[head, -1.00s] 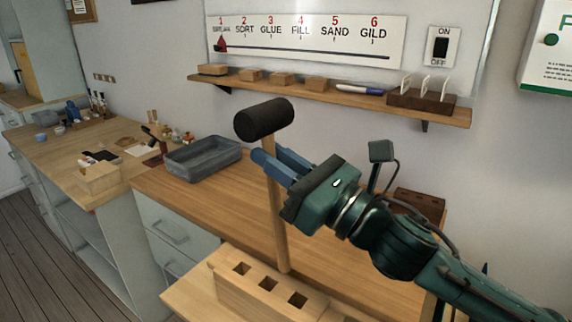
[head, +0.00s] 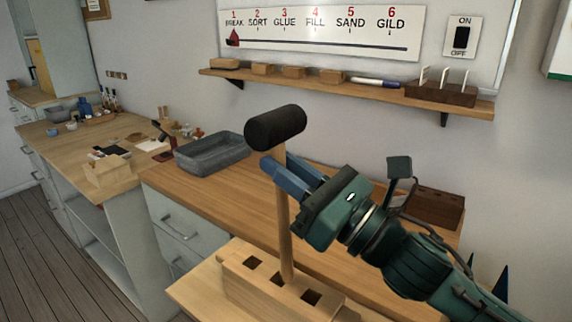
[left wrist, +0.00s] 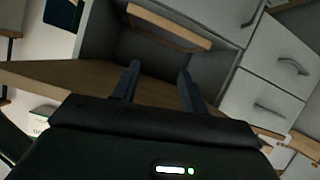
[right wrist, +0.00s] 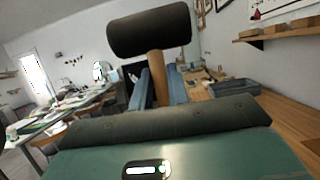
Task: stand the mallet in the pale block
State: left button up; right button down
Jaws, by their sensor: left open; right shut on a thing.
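The mallet (head: 275,128) has a black cylindrical head and a long pale wooden handle. My right gripper (head: 280,165) is shut on the handle just below the head, and the mallet is nearly upright. It also shows in the right wrist view (right wrist: 150,32). The pale block (head: 240,284) has square holes in its top and stands at the front of the bench. The handle's lower end is over the block's top, between the middle and right visible holes; I cannot tell whether it is in a hole. My left gripper (left wrist: 157,80) is open and empty, away from the block.
A grey tray (head: 212,157) sits on the bench behind the mallet. A brown holed block (head: 436,207) stands behind my right arm. A wall shelf (head: 350,92) carries small blocks, a marker and a dark rack. A second bench with small items lies at left.

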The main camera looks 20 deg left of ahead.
pick_arm(q)
jog(key=shift+a+f+b, duration=0.1)
jog(key=shift+b, duration=0.3)
jog(key=shift+s+a+r, duration=0.1)
jog(key=shift+r, duration=0.1)
jog(key=shift+s+a+t+b, duration=0.1)
jog(key=shift+a+t+b, duration=0.25)
jog(key=shift+b, duration=0.55)
jog(key=shift+r+t, duration=0.3)
jog(key=shift+t, duration=0.05)
jog(key=shift+s+b, duration=0.1)
jog(key=shift+b, duration=0.25)
jog(key=shift+s+a+b, duration=0.1)
jog(key=shift+a+b, duration=0.15)
jog(key=shift+b, duration=0.35)
jog(key=shift+s+f, duration=0.1)
jog(key=shift+s, duration=0.05)
